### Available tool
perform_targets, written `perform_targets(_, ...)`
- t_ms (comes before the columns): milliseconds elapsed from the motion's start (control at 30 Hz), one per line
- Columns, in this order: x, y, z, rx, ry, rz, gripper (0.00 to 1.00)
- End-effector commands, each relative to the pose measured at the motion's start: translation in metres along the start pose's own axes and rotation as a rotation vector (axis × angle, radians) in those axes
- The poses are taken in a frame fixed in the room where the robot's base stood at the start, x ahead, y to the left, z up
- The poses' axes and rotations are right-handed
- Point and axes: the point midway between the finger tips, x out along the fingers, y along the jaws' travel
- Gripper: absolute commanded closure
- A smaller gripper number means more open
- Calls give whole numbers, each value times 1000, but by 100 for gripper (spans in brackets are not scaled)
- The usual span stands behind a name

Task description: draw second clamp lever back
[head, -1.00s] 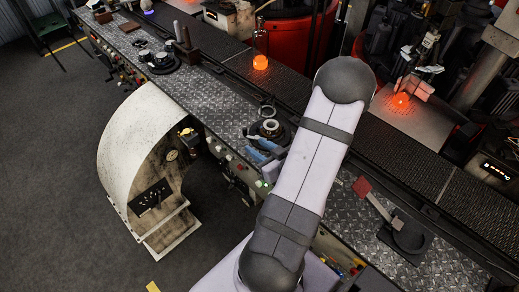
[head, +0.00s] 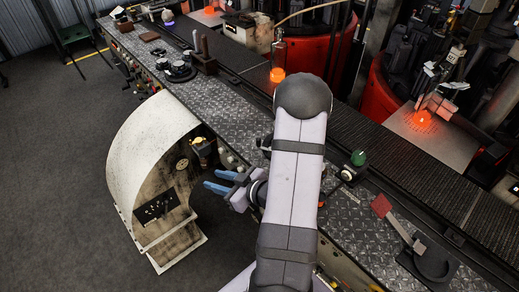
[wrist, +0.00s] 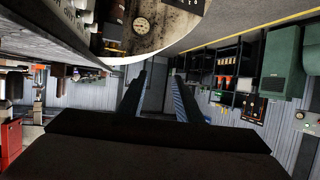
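My gripper (head: 219,182) has blue fingers pointing left, past the bench's front edge near the white curved cover. The fingers are apart with nothing between them; the wrist view (wrist: 157,95) also shows an empty gap. A red-ended lever (head: 384,207) lies on the bench at right, beside a black round base (head: 433,260). A green knob (head: 357,158) on a dark fitting stands just right of my arm. A dark round fixture (head: 180,70) sits farther back. I cannot tell which part is the second clamp lever. My arm hides part of the bench.
The metal bench (head: 232,112) runs diagonally beside a dark conveyor track (head: 345,118). The white curved cover (head: 140,135) stands in front of it. Glowing orange pieces (head: 277,75) sit behind, near red machines. Grey floor (head: 50,180) is open at left.

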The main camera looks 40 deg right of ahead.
Motion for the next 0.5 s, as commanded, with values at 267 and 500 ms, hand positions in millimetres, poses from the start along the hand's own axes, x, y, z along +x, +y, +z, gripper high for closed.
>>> perform_targets(267, 103, -113, 18, -177, 37, -283, 68)
perform_targets(500, 191, -130, -19, -181, 169, -131, 68)
